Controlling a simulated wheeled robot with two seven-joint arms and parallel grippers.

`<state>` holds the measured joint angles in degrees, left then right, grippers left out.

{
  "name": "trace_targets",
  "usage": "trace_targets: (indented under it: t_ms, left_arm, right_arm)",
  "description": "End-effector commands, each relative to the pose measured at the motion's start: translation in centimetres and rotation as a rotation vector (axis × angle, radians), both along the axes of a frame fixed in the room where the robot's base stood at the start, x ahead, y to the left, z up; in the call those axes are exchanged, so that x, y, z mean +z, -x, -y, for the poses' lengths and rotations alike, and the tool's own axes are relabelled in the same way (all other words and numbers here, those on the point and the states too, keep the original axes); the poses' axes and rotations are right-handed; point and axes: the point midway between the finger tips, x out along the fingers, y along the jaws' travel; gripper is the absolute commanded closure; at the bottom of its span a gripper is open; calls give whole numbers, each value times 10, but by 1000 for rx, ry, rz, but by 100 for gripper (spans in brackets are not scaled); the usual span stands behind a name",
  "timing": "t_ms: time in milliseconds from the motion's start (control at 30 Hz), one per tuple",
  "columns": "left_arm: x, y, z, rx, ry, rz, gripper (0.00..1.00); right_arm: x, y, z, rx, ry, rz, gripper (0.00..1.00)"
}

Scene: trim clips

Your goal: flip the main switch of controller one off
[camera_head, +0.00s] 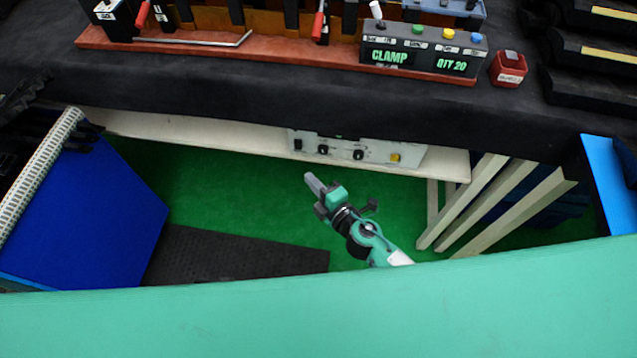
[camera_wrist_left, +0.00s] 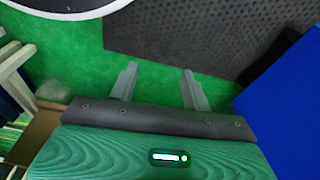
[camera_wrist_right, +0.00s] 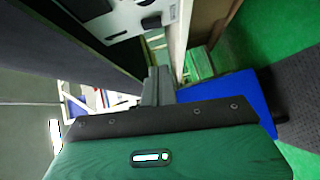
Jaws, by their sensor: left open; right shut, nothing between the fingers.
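A pale grey controller box (camera_head: 340,151) stands on the shelf under the table edge. Its front has a black switch (camera_head: 298,145) at the left, two round black knobs and a yellow button (camera_head: 395,158). No number is readable on it. My right gripper (camera_head: 314,183) is shut and empty, in front of and below the box, apart from it. In the right wrist view its closed fingers (camera_wrist_right: 158,87) point towards the pale panel (camera_wrist_right: 120,20), which shows black controls. My left gripper (camera_wrist_left: 158,72) is open and empty over green floor; the head view does not show it clearly.
The table edge overhangs the shelf (camera_head: 200,131). A blue panel (camera_head: 90,215) is at the left, pale slats (camera_head: 475,200) at the right. Green floor lies between.

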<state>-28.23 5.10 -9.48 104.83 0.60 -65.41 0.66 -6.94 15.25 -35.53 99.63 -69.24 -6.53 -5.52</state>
Motion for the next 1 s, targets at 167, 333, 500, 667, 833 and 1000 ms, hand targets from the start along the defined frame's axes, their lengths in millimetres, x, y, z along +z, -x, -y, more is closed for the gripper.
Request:
trace_targets:
  t_ms: [167,333,500,667,833,1000]
  left_arm:
    - [-8,2,-1,-1,-2,-3,52]
    - [-14,4,-1,-2,-4,-6,52]
    - [-8,2,-1,-1,-3,-8,52]
    - [6,-5,1,-1,2,10,52]
    - [7,-3,1,-1,2,5,52]
    - [4,0,1,0,1,-2,52]
  right_arm:
    - [-2,-32,-18,0,1,3,100]
    - [-8,-59,-30,-1,3,1,100]
    - [-12,-81,-23,-1,1,2,100]
    - [-13,-89,-20,-1,0,0,100]
    - [-13,-90,-20,-1,0,0,100]
    - [-13,-90,-20,-1,0,0,100]
